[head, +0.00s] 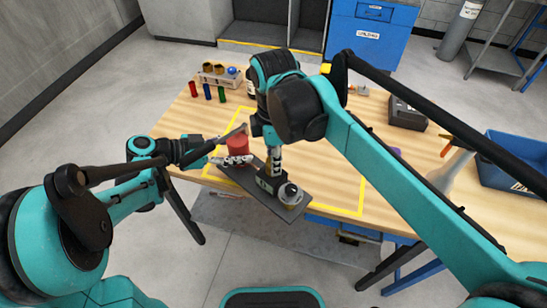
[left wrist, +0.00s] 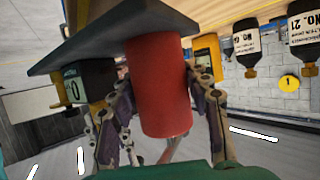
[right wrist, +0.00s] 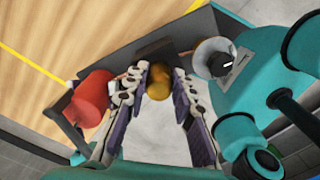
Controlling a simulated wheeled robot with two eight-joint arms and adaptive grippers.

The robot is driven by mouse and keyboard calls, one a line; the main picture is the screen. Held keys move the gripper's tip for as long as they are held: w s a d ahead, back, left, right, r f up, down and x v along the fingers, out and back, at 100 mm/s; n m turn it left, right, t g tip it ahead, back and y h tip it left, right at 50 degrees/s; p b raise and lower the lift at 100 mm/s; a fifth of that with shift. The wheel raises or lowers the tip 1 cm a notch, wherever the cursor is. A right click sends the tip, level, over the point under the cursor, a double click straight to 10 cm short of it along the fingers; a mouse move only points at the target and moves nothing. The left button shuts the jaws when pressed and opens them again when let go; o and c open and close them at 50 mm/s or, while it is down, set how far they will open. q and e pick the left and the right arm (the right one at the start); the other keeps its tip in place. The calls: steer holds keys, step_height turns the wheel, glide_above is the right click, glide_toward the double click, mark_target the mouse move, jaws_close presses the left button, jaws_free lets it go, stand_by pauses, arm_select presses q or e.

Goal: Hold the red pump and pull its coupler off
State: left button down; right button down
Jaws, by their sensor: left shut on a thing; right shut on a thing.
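The red pump (head: 238,146) is a red cylinder standing on a dark plate (head: 292,209) that juts past the table's front edge. My left gripper (head: 236,160) is shut on the pump from the front left. In the left wrist view its fingers lie on both sides of the red cylinder (left wrist: 158,88). My right gripper (head: 272,172) reaches down over the plate, right of the pump. In the right wrist view a rounded brass coupler (right wrist: 158,84) sits between its fingertips, shut on it. Whether the coupler still joins its fitting is hidden by the fingers.
A rack (head: 218,77) and small coloured bottles (head: 208,92) stand behind. A black box (head: 408,113) and blue bin (head: 500,170) are at the right. Yellow tape marks the table.

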arm_select(q)
steer(key=shift+s+d+r, duration=0.1)
steer(key=shift+s+d, duration=0.1)
arm_select(e)
steer(key=shift+w+a+r, duration=0.1)
steer(key=shift+w+r, duration=0.05)
steer(key=shift+w, duration=0.05)
steer(key=shift+r, duration=1)
arm_select(q)
steer(key=shift+w+a, duration=0.1)
arm_select(e)
steer(key=shift+s, duration=0.1)
